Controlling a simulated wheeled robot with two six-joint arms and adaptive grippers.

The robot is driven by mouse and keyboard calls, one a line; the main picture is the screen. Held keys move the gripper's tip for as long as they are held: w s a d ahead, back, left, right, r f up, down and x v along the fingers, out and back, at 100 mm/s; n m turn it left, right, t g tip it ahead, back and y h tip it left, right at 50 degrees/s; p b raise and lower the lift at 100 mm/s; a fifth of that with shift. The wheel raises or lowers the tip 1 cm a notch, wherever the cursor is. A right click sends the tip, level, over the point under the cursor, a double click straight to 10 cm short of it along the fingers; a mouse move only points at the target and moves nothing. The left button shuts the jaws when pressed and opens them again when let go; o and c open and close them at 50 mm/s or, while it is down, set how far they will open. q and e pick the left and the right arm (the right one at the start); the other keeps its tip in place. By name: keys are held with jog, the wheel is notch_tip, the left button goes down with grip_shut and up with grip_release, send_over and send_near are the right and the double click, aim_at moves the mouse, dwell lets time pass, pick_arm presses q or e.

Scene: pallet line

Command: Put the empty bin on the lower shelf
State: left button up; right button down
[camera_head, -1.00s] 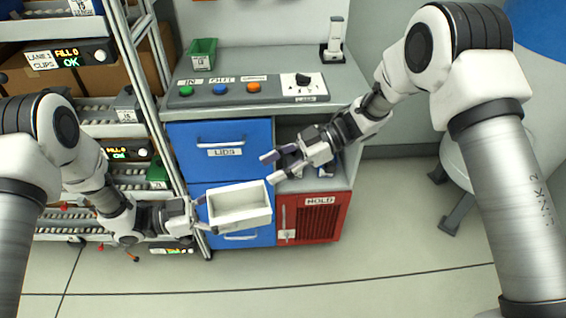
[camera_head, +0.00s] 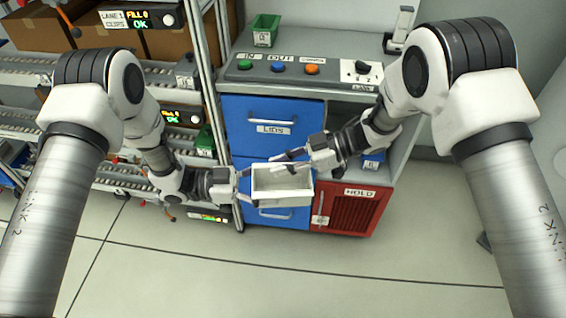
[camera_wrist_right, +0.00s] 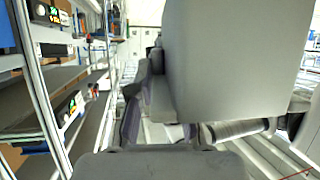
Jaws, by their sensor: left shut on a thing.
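The empty white bin (camera_head: 282,199) is an open box held in the air in front of the lower blue drawer in the head view. My left gripper (camera_head: 242,187) is shut on its left side wall. My right gripper (camera_head: 279,161) is at the bin's far rim, its fingers pointing left and apart; whether they touch the bin I cannot tell. In the right wrist view a large pale wall, apparently the bin (camera_wrist_right: 235,60), fills the upper middle, and the right fingers (camera_wrist_right: 165,130) show below it. Shelves of the roller rack (camera_head: 120,177) are at the left, partly hidden by my left arm.
A blue drawer unit (camera_head: 272,110) and a red HOLD cabinet (camera_head: 352,212) stand behind the bin. The counter above carries a button panel (camera_head: 300,67) and a green bin (camera_head: 265,30). A metal rack post (camera_head: 212,90) stands left of the drawers. The floor in front is clear.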

pick_arm(q)
jog(key=o, duration=1.4)
jog(key=shift+s, duration=0.1)
jog(key=shift+a, duration=0.15)
